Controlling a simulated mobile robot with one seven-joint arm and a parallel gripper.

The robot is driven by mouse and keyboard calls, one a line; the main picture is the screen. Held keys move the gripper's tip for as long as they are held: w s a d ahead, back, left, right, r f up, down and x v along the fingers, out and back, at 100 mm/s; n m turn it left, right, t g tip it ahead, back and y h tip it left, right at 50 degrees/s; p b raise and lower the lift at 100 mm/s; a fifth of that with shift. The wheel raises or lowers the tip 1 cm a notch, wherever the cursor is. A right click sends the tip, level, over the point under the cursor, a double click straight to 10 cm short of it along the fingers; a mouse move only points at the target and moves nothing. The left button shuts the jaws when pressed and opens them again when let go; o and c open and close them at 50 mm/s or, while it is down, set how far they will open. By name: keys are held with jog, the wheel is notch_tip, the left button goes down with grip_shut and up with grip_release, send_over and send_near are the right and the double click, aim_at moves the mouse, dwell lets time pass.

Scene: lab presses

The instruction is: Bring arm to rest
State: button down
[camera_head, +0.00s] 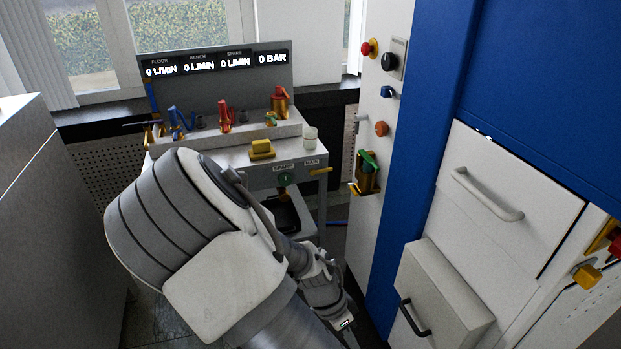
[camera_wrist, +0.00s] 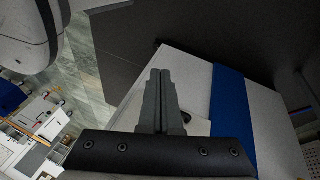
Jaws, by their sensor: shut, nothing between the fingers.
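My gripper is at the lower middle of the head view, at the end of my arm, and points down and to the right; its fingers are hard to make out there. In the wrist view my gripper (camera_wrist: 159,90) shows clearly. Its two dark fingers are together and hold nothing. Behind the fingers in the wrist view is a white cabinet side with a blue stripe (camera_wrist: 231,110). The fingers appear clear of it, though the gap is hard to judge.
A bench (camera_head: 225,157) with coloured valves and a display reading zeros (camera_head: 215,62) stands beyond my arm. A blue and white cabinet (camera_head: 415,130) rises at right, with a drawer front (camera_head: 505,195) and a protruding lower drawer (camera_head: 440,300). A grey cabinet (camera_head: 50,220) stands at left.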

notch_tip(320, 180, up, 18)
jog(key=a+f+n+t+y, duration=0.1)
jog(key=a+n+t+y, duration=0.1)
jog(key=n+y, duration=0.4)
jog(key=s+d+r+n+t+h, duration=0.1)
jog(key=s+d+r+n+t, duration=0.25)
jog(key=r, duration=0.45)
jog(key=s+d+r+n+t, duration=0.2)
jog(key=s+d+r+n, duration=0.15)
jog(key=r, duration=0.35)
notch_tip(320, 180, up, 13)
jog(key=p, duration=1.3)
jog(key=shift+s+d+r+m+h, duration=0.15)
jog(key=shift+r+m+h, duration=0.05)
jog(key=shift+m+h, duration=0.1)
